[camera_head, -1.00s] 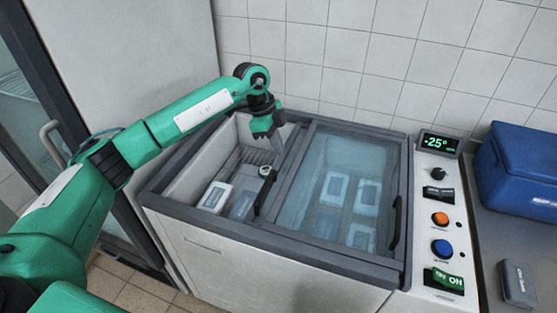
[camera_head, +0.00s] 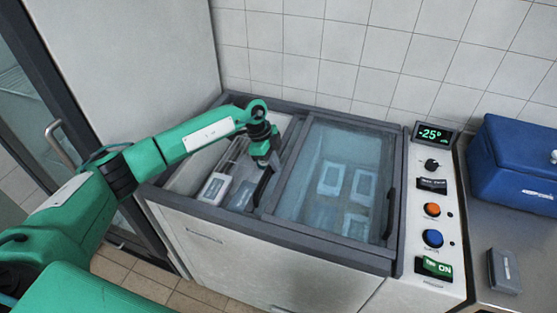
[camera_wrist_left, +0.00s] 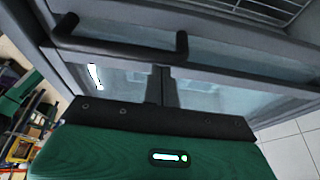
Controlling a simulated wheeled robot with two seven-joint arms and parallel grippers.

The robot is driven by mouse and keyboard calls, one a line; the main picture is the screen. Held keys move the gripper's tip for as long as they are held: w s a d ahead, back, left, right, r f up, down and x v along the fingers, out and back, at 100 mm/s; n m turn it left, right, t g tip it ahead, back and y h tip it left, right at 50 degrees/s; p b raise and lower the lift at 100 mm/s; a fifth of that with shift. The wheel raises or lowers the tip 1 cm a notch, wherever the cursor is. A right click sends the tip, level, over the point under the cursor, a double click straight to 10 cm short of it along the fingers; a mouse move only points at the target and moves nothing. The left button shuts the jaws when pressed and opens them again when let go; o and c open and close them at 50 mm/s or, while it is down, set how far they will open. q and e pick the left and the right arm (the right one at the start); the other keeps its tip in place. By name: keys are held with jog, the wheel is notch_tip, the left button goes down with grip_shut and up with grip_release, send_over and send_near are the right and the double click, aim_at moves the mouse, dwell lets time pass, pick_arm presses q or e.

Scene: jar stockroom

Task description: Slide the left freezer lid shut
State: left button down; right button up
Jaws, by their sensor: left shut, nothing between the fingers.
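The chest freezer (camera_head: 262,245) has its left bay open. The left lid's frame (camera_head: 287,165) lies near the middle, and its glass appears stacked with the right side's glass (camera_head: 340,170). A black bar handle (camera_head: 262,187) sits on the left lid's leading edge; a black handle also shows large in the left wrist view (camera_wrist_left: 118,47). My left gripper (camera_head: 264,166) is shut and empty, low over the open bay at the far end of that handle. Its fingers (camera_wrist_left: 163,88) point towards the lid frame; whether they touch the handle I cannot tell. My right gripper is out of view.
White boxes (camera_head: 215,187) lie inside the open bay. A control panel (camera_head: 433,210) with a -25° display runs along the freezer's right side. A blue cooler (camera_head: 515,165) and a small dark box (camera_head: 503,271) stand on the right counter. A tall door handle (camera_head: 60,145) is at left.

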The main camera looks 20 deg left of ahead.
pick_arm(q)
jog(key=shift+a, duration=0.5)
jog(key=a+b, duration=0.1)
jog(key=a, duration=2.3)
jog(key=shift+w+b, duration=0.3)
jog(key=shift+w, duration=0.1)
